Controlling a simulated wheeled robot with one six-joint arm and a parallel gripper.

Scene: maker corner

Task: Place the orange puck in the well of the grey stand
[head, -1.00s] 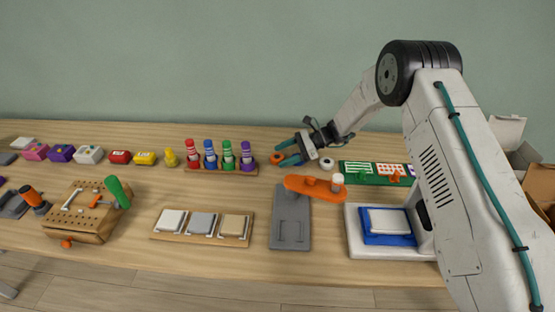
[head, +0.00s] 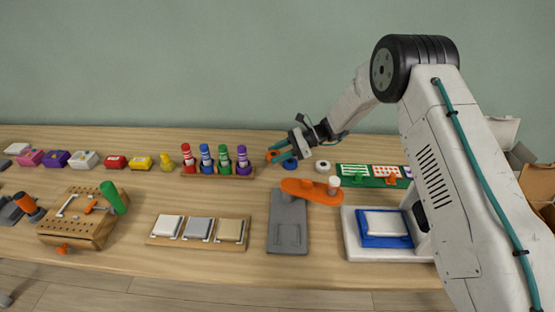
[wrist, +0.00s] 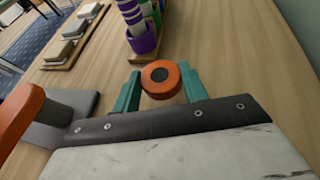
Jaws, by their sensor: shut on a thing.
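The orange puck (wrist: 161,79) has a dark round centre. My gripper (wrist: 161,88) is shut on it, with one teal finger on each side, in the wrist view. In the head view the puck (head: 272,156) shows small between the fingertips of my gripper (head: 276,153), near the back of the bench, right of the purple marker holder. The grey stand (head: 287,241) is a flat grey plate nearer the front, apart from the gripper. A raised or recessed square shows near its front; I cannot clearly tell its well. An orange swing arm (head: 308,190) with a white knob lies over its far end.
A blue round piece (head: 290,164) and a white ring (head: 322,166) lie right of my gripper. The marker rack (head: 220,172) is close on the left. A green board (head: 372,183) and a blue-and-white press (head: 350,240) stand right. Bare wood lies between puck and stand.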

